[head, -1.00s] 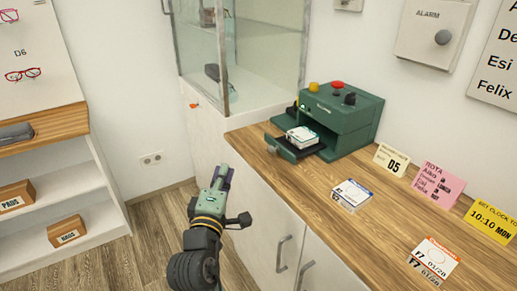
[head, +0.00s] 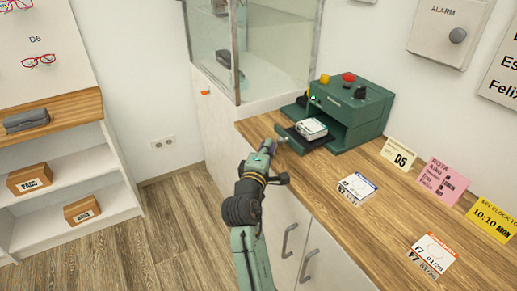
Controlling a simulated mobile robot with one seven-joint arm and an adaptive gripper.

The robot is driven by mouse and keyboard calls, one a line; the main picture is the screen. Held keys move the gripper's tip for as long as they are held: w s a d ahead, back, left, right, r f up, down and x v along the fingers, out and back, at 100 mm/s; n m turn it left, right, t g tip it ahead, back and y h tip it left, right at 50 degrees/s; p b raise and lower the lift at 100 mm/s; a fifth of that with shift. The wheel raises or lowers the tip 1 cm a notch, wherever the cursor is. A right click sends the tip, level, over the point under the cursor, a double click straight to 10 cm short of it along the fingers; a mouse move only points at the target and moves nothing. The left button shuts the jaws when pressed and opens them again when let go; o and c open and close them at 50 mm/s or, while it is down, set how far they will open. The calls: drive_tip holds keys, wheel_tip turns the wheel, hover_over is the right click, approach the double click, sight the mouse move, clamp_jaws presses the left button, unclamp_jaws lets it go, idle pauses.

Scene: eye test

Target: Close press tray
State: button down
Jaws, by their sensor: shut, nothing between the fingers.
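The green press (head: 362,112) stands on the wooden counter by the wall, with red, yellow and black knobs on top. Its tray (head: 297,144) is slid out at the front left. A small white box (head: 312,127) sits on the tray, close to the press opening. My gripper (head: 277,136) is shut and empty, right at the outer front end of the tray. It hides part of the tray front, and I cannot tell whether it touches it.
A glass cabinet (head: 262,50) stands behind the press to the left. Another small box (head: 356,188) and several cards lie or stand along the counter (head: 330,215). Shelves (head: 75,180) are at the left. The floor between is clear.

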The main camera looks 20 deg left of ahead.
sight(305, 134)
drive_tip(key=shift+w+d, duration=0.15)
drive_tip(key=shift+w, duration=0.05)
drive_tip(key=w+d, duration=0.2)
drive_tip(key=w, duration=0.1)
drive_tip(key=w+d+p, duration=0.1)
drive_tip(key=w+d, duration=0.2)
drive_tip(key=w, duration=0.1)
drive_tip(key=w+d+p, duration=0.1)
drive_tip(key=w+d, duration=0.2)
drive_tip(key=shift+w+d, duration=0.1)
drive_tip(key=shift+w, duration=0.1)
drive_tip(key=shift+r, duration=0.1)
